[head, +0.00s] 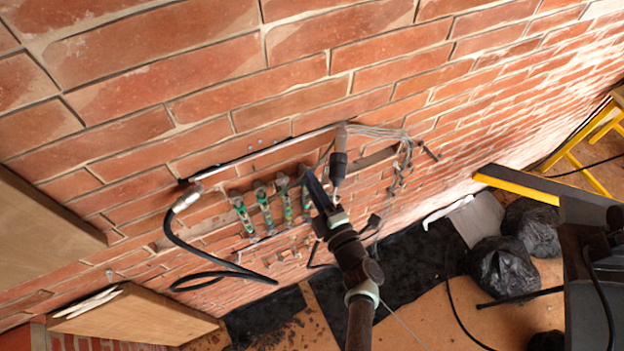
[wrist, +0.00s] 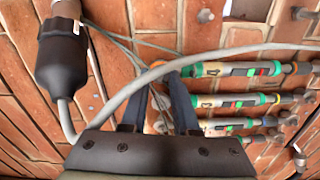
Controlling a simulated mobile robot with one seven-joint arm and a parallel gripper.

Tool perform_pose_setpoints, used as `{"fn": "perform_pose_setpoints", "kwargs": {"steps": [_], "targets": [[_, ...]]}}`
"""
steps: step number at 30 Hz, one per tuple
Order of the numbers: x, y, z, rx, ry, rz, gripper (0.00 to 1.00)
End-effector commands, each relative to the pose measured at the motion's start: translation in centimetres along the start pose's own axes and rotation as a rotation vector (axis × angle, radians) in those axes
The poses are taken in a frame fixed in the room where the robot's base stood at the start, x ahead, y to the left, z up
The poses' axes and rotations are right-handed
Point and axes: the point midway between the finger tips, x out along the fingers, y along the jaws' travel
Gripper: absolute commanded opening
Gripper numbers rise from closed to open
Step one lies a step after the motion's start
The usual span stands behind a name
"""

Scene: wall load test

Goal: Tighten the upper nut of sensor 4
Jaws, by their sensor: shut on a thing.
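Several green-and-white cylindrical sensors stand in a row on the brick wall; one is at the row's left end (head: 243,213) in the head view. In the wrist view the nearest sensor (wrist: 235,69) and the one below it (wrist: 235,100) run right from the fingers; their number labels are too small to read surely. My gripper (head: 308,178) is at the right end of the row. In the wrist view my gripper (wrist: 157,92) is shut on a small, partly hidden orange-toned part, apparently the nut. I cannot tell which sensor it belongs to.
A black cylindrical connector (wrist: 62,65) hangs left of my fingers, also seen in the head view (head: 338,168). A grey cable (wrist: 230,50) arches across the fingers. A black hose (head: 205,258) loops at left. Black bags (head: 500,265) lie on the floor.

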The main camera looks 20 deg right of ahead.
Motion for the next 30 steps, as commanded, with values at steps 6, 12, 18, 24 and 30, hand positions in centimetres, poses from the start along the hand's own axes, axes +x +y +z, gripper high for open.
{"fn": "perform_pose_setpoints", "kwargs": {"steps": [6,12,18,24,30], "targets": [[-0.48,-0.63,0.1,0.071,-0.007,-0.012,0.0],[-0.5,-0.69,0.12,0.091,-0.007,-0.013,0.0],[-0.5,-0.72,0.13,0.093,-0.008,-0.013,0.0],[-0.48,-0.71,0.13,0.092,-0.008,-0.013,0.39],[-0.28,-0.42,0.08,0.089,-0.004,-0.008,0.59]]}}
